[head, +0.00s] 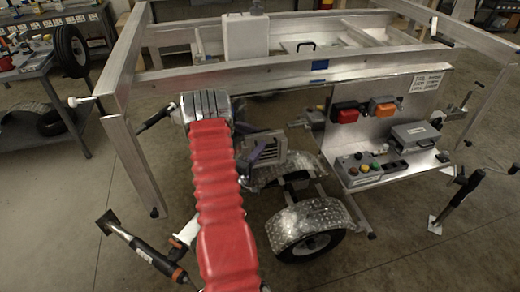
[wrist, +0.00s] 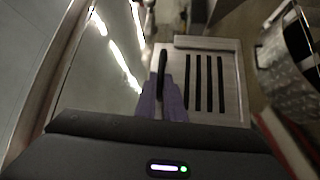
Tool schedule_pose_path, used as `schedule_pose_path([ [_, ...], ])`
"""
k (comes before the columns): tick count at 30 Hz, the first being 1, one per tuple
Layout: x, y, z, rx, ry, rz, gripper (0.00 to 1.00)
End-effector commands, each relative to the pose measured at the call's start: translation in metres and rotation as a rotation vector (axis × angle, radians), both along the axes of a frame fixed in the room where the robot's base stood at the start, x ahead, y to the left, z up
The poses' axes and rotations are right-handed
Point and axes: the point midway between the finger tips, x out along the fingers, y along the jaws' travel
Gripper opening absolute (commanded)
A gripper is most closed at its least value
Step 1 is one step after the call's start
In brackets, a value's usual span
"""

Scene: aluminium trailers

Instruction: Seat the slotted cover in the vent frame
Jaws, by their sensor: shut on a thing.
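The slotted cover (head: 268,143) is a light grey plate with dark parallel slots, held in front of the trailer's side, above a fender. It fills the middle right of the wrist view (wrist: 231,88), its slots running away from me. My gripper (head: 257,156) is shut on the cover; its purple fingers also show at the cover's left part in the wrist view (wrist: 169,98). The fingers hide part of the cover. I cannot make out the vent frame for sure in either view.
The aluminium trailer frame (head: 300,73) spans the view behind my arm. Diamond-plate fenders (head: 305,222) and a wheel (head: 312,246) lie below the cover. A panel at right carries red and orange lamps (head: 346,113) and a button box (head: 360,168). A cart (head: 38,103) stands at left.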

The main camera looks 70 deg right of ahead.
Motion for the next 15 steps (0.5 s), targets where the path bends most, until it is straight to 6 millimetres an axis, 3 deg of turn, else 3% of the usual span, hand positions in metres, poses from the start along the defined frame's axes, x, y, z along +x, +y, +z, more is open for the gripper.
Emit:
schedule_pose_path([
  [9, 0.0000, 0.0000, 0.0001, 0.000, 0.000, 0.000, 0.30],
  [15, -0.0001, 0.0002, -0.0004, 0.001, 0.001, 0.000, 0.31],
])
